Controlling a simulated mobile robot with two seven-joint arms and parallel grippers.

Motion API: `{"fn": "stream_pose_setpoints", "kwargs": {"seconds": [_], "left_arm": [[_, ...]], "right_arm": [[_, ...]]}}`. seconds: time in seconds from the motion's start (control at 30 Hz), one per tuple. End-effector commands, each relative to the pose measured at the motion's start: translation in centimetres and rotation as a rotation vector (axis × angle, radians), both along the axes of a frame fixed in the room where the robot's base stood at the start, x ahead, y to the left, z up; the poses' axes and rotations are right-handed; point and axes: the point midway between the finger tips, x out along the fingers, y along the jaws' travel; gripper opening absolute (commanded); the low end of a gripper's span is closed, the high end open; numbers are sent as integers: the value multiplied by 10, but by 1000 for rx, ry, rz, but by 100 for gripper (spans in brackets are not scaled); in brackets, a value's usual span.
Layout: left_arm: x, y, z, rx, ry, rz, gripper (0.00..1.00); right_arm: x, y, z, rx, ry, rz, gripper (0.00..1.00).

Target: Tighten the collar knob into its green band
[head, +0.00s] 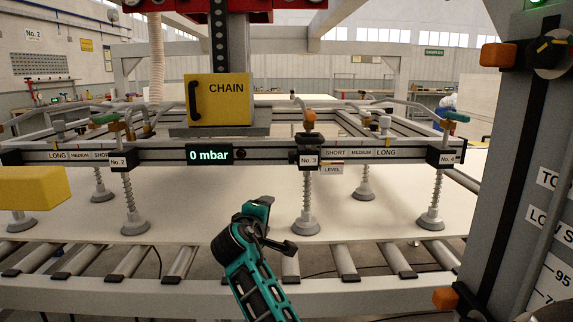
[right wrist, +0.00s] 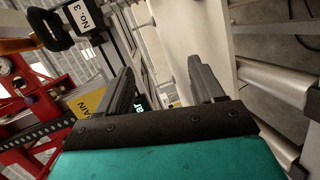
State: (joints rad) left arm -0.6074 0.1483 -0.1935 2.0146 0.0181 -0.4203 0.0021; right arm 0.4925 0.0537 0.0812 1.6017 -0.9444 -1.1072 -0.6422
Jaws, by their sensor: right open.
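The collar at the No. 3 sign (head: 308,160) is a black block on the front beam, with an orange knob (head: 309,117) above it. A small LEVEL tag (head: 332,168) hangs beside it. I cannot make out a green band on this knob. My right gripper (head: 278,224) is open and empty, below and left of the No. 3 collar, apart from it. In the right wrist view, the open fingers (right wrist: 160,75) have nothing between them, and the No. 3 sign (right wrist: 85,17) shows at upper left. My left gripper is not in view.
A suction cup (head: 306,225) on a spring stem stands just right of my gripper. The pale panel (head: 200,215) lies on rollers below. A grey column (head: 510,150) with a yellow-marked dial knob (head: 552,50) fills the right side. The pressure display (head: 209,155) reads 0 mbar.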

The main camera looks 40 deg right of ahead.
Motion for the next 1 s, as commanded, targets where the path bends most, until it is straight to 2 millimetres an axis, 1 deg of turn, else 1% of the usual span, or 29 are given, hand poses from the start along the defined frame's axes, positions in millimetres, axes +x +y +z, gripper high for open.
{"fn": "stream_pose_setpoints", "kwargs": {"seconds": [0.03, 0.1, 0.2, 0.3, 0.4, 0.47, 0.57, 0.8, 1.0], "left_arm": [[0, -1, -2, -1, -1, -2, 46], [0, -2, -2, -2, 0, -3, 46], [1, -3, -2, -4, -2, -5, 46], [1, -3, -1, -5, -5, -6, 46], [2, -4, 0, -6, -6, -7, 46], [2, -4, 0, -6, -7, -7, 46], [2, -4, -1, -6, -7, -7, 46], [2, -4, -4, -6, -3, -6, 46], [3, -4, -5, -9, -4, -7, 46]], "right_arm": [[8, -8, 22, -44, 1, -28, 67], [15, -16, 48, -101, 15, -63, 67], [20, -25, 76, -157, 33, -100, 67], [22, -29, 92, -190, 44, -123, 67], [24, -34, 98, -205, 52, -133, 67], [26, -39, 99, -207, 54, -136, 67], [32, -52, 97, -207, 52, -137, 67], [54, -92, 93, -206, 52, -135, 67], [68, -120, 91, -205, 52, -135, 67]]}}
